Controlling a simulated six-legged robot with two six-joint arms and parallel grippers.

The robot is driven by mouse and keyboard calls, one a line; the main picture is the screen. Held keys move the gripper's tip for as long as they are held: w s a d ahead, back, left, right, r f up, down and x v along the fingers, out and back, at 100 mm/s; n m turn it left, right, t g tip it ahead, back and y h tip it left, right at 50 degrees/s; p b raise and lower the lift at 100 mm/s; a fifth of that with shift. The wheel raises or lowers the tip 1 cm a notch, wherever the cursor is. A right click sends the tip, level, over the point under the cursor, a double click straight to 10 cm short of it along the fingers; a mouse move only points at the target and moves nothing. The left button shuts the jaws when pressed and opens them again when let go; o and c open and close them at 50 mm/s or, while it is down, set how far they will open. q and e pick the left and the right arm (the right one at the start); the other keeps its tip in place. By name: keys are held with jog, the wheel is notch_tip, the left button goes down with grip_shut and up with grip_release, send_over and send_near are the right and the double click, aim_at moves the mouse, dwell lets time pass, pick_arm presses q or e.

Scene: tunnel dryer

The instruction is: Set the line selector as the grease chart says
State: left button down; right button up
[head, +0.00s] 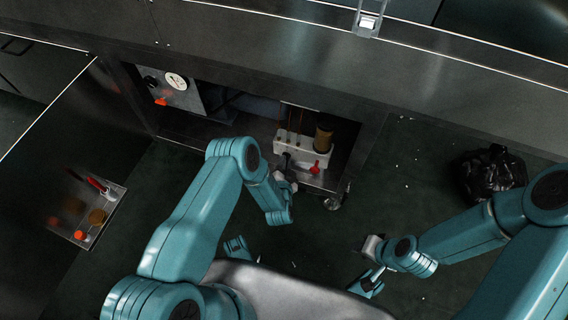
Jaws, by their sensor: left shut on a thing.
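A white block (304,147) with several dark vertical lines above it stands in the open bay under the dryer. A red lever (316,168) shows at its front right. My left gripper (287,178) is at the block's front left corner, shut on a small dark handle (285,161); the fingers hide most of it. Which of these is the line selector, and its setting, I cannot tell. No readable grease chart shows. My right gripper (371,262) hangs low over the floor, away from the block; its fingers are too unclear to judge.
A brown cylinder (323,138) stands at the block's right end. A panel with a round white gauge (176,81) and an orange knob (161,101) is at the bay's left. A tray (112,197) with a red-handled tool lies at left. A black bag (491,174) sits on the floor.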

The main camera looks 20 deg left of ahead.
pick_arm(q)
jog(key=shift+w+d+m+y, duration=0.1)
jog(key=shift+m+y, duration=0.2)
jog(key=shift+m, duration=0.1)
dwell(0.3)
jog(key=c, duration=1.2)
grip_release()
